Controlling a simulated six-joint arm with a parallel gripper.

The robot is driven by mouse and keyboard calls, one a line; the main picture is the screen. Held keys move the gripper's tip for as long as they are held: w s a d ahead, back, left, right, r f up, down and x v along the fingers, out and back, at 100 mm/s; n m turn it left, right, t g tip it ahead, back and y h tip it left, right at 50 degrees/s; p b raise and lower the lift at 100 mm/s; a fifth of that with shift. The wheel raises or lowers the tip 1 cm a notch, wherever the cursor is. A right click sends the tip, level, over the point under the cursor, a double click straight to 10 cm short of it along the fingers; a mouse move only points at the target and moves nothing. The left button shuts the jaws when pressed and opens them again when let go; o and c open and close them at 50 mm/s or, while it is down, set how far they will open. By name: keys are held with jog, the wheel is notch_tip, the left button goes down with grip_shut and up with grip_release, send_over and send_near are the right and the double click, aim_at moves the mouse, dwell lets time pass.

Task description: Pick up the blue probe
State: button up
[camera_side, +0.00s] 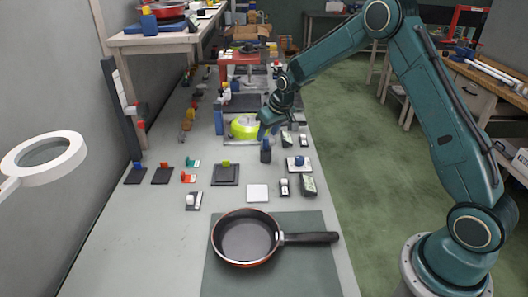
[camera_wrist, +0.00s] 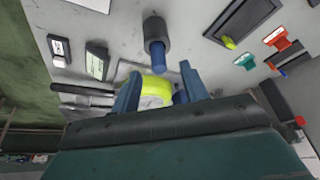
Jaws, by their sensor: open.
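The blue probe (camera_wrist: 158,62) stands in a dark cylindrical holder (camera_wrist: 155,28) in the wrist view. In the side view the dark holder (camera_side: 265,155) stands on the grey bench, just below my gripper. My gripper (camera_side: 268,130) is open, with its blue fingers pointing down close to the probe's top. In the wrist view the probe lies just beyond the gap between the fingertips (camera_wrist: 161,72), and nothing is held. In the side view the fingers partly hide the probe, and I cannot tell whether they touch it.
A yellow-green rounded object (camera_side: 243,129) sits just behind the probe. A blue-knobbed plate (camera_side: 299,166) and small dark devices stand to the right. A dark square plate (camera_side: 225,174) is at left. A frying pan (camera_side: 246,238) rests on a dark mat (camera_side: 310,270) in front.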

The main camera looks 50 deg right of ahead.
aim_at(266, 137)
jog(key=shift+x, duration=1.9)
jog(key=shift+s, duration=0.1)
grip_shut()
